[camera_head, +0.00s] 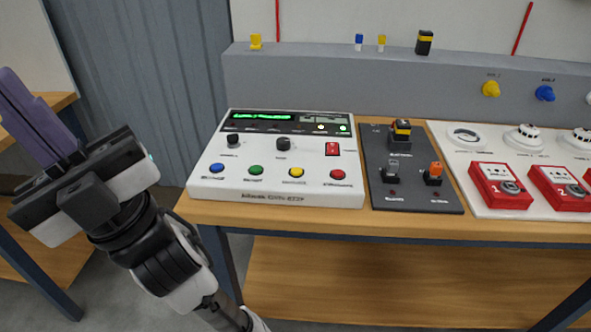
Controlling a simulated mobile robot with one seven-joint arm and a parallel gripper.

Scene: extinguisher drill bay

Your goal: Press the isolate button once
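A white control panel (272,193) lies on the workbench in the middle of the view. Along its front edge are a blue button (217,168), a green button (256,170), a yellow button (296,172) and a red button (337,174). Their labels are too small to read, so I cannot tell which is the isolate button. My gripper (28,108) is at the far left, well apart from the panel, its purple fingers pointing up and left. The fingers lie close together from this angle, and I cannot tell whether they are open. Nothing shows between them.
Right of the panel is a dark plate (410,200) with switches. Beyond it, a white board (470,205) carries detectors and red call points (500,186). A grey ledge (300,75) with small blocks runs behind. Space above the panel is clear.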

